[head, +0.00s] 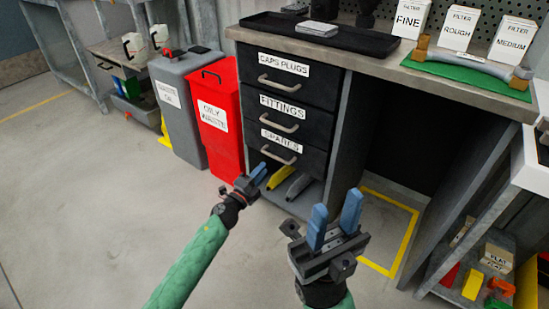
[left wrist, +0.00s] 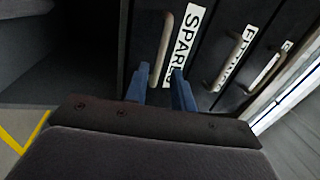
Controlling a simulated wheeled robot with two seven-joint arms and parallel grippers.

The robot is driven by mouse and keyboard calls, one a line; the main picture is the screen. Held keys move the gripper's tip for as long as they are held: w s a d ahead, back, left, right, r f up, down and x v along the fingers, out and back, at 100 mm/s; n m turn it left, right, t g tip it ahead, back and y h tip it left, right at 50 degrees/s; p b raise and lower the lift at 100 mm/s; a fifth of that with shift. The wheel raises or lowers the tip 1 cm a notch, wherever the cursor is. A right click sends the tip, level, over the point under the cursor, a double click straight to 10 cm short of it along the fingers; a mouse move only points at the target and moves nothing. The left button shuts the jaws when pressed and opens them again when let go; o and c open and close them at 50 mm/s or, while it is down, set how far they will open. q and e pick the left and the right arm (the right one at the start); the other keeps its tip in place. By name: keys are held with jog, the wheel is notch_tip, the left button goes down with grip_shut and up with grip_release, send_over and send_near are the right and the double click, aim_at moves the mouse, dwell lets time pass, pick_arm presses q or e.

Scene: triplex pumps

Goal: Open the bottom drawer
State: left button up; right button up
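The bottom drawer, labelled SPARES (head: 292,151), is shut in the dark cabinet under the bench. Its pale bar handle (head: 281,141) is on its front. My left gripper (head: 261,174) is below and left of that handle in the head view, open, its blue fingers pointing to the drawer front. In the left wrist view the handle (left wrist: 163,45) lies ahead, roughly in line with the gap between the fingertips (left wrist: 163,72); I cannot tell whether they reach around it. My right gripper (head: 335,210) is open and empty, in front of the cabinet's right side.
The FITTINGS drawer (head: 283,115) and CAPS PLUGS drawer (head: 290,80) above are shut. A red bin (head: 222,115) stands close left of the cabinet. Yellow and grey items (head: 279,177) lie on the shelf below. The floor (head: 110,200) in front is clear.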

aim_at(275, 157)
pick_arm(q)
jog(key=shift+b+x, duration=0.65)
jog(key=shift+x, duration=3.25)
jog(key=shift+s+d+r, duration=0.1)
jog(key=shift+s+d, duration=0.05)
grip_shut()
